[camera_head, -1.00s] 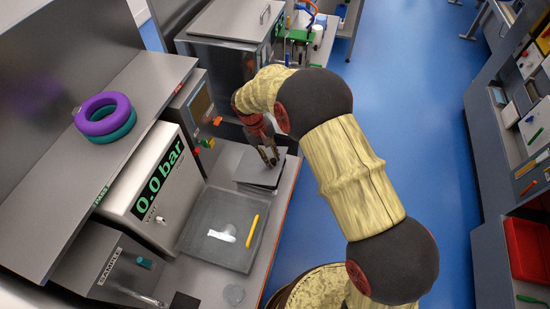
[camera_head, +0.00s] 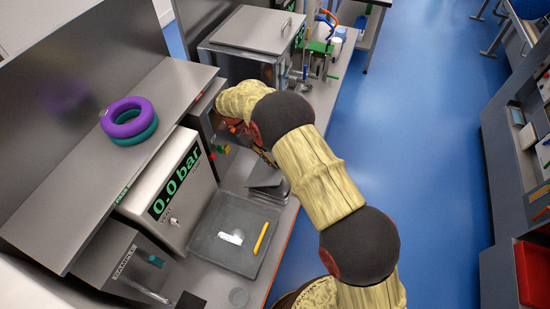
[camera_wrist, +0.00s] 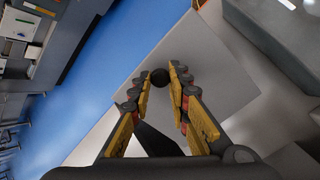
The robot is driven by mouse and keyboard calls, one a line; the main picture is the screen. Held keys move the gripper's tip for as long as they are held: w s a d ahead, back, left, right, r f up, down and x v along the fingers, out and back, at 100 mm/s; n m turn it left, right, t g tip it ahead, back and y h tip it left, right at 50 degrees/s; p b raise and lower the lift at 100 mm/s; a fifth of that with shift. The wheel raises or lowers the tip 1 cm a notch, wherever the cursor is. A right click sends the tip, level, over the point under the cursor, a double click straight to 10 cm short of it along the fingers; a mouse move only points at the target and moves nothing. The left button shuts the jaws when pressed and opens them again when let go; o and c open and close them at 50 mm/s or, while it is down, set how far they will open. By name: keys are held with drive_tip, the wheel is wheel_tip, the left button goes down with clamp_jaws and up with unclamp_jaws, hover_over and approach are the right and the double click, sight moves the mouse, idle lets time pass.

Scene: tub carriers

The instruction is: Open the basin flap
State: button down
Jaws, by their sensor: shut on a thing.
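The basin flap (camera_head: 265,181) seems to be the grey plate on the bench top beyond the clear tray, partly hidden by my arm. It looks tilted, but how far it stands open I cannot tell. In the wrist view, the pale grey plate (camera_wrist: 205,75) under my fingers seems to be this flap. A round black knob (camera_wrist: 160,77) sits between the fingertips of my gripper (camera_wrist: 161,73), which is shut on it. In the head view my gripper is mostly hidden behind my arm.
A clear tray (camera_head: 205,250) with a white piece (camera_head: 232,237) and a yellow stick (camera_head: 261,238) lies nearer me. A pressure box (camera_head: 160,200) reading 0.0 bar and purple and teal rings (camera_head: 130,118) stand left. Blue floor (camera_head: 430,130) is free at right.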

drive_tip(key=c, duration=1.7)
unclamp_jaws()
drive_tip(key=shift+o, duration=0.2)
wheel_tip(320, 180, up, 10)
